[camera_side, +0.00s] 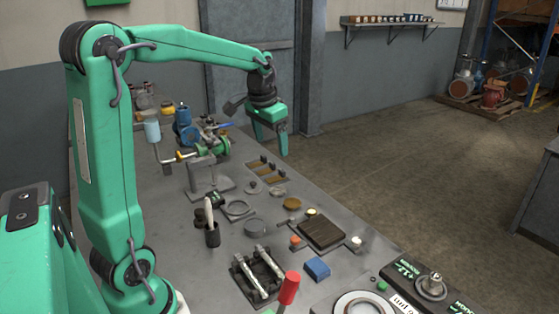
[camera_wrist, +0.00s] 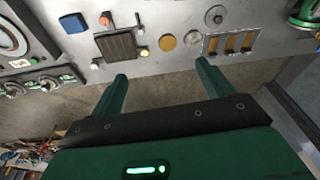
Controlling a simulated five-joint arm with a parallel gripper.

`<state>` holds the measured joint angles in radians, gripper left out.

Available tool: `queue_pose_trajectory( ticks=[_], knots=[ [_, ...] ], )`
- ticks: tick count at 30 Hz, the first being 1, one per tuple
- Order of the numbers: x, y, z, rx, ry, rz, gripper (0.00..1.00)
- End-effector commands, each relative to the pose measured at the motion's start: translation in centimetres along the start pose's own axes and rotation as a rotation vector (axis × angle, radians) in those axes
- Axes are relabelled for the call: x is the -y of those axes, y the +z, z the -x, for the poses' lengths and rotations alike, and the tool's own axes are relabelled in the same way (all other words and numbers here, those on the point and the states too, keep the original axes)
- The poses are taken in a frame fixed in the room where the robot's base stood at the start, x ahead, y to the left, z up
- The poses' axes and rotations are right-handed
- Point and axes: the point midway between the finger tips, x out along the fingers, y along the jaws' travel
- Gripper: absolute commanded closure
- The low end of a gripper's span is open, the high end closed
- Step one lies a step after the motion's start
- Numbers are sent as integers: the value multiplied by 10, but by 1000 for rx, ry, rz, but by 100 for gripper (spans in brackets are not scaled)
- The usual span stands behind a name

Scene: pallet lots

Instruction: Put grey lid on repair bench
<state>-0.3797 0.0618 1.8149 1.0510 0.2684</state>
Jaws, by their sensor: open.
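My gripper (camera_side: 270,146) is open and empty, in the air beyond the right edge of the grey worktop (camera_side: 175,225). Its two fingers also show in the wrist view (camera_wrist: 162,70), apart over bare floor. A flat grey disc, which looks like the grey lid (camera_side: 251,189), lies on the worktop; it also shows in the wrist view (camera_wrist: 193,38), beside a tan disc (camera_wrist: 167,43). A dark ribbed plate (camera_side: 321,233) lies nearer the side camera, with small coloured knobs around it. I cannot tell which part is the repair bench.
A tray with brown slots (camera_side: 267,172) lies beyond the grey disc. A grey ring (camera_side: 237,210), a blue block (camera_side: 317,268) and a black fixture with metal bars (camera_side: 257,272) are on the worktop. A green valve assembly (camera_side: 210,147) stands at its far end.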

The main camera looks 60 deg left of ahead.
Motion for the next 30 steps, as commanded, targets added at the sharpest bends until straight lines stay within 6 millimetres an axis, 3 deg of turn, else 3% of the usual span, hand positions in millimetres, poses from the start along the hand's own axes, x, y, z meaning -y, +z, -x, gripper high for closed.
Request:
queue_pose_trajectory(
  ticks=[6,15,24,30],
  knots=[
    [-45,36,28,-69,6,-27,20],
    [-92,93,47,-160,28,-57,20],
    [-124,153,47,-245,66,-81,20],
    [-134,178,42,-280,87,-90,20]
  ],
)
